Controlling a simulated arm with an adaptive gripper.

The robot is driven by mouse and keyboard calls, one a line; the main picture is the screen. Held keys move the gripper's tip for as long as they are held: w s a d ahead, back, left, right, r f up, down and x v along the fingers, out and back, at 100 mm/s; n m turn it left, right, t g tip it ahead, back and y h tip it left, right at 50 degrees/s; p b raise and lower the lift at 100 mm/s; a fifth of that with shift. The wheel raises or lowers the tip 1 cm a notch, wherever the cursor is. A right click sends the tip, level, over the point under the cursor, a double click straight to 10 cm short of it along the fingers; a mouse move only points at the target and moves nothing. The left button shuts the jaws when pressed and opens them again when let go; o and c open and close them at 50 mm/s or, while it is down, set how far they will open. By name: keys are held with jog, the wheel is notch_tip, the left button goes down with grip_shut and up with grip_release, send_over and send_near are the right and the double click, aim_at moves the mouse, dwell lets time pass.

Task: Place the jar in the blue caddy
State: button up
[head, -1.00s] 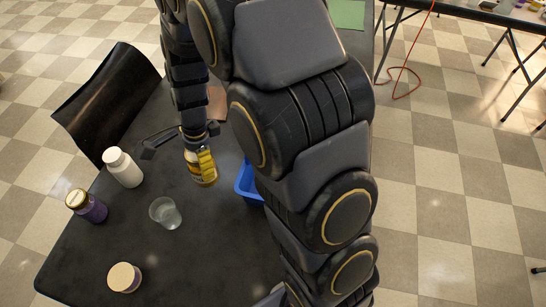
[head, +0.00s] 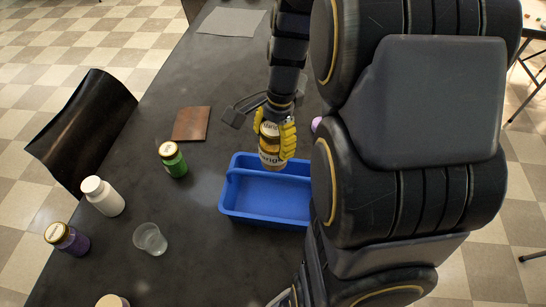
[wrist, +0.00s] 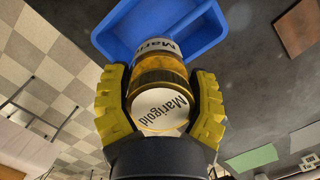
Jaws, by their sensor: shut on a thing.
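My gripper (head: 275,133) is shut on a jar (head: 270,157) with a gold lid and a label reading Marigold. In the wrist view the jar (wrist: 160,80) sits between the yellow fingers of my gripper (wrist: 160,100), its lid towards the camera. The blue caddy (head: 265,207) is on the dark table, with a divider near its far side. In the head view the jar overlaps the far part of the caddy. The wrist view shows the caddy (wrist: 118,38) beyond the jar. I cannot tell whether the jar touches it. My arm hides the caddy's right end.
Left of the caddy are a green jar (head: 173,160), a white bottle (head: 103,197), a purple jar (head: 68,239) and a clear cup (head: 150,239). A brown pad (head: 191,123) lies behind. A pink thing (head: 317,124) is partly hidden by my arm.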

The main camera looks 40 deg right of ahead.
aim_at(273, 155)
jog(key=shift+f, duration=2.3)
jog(key=o, duration=1.1)
jog(key=shift+f, duration=0.15)
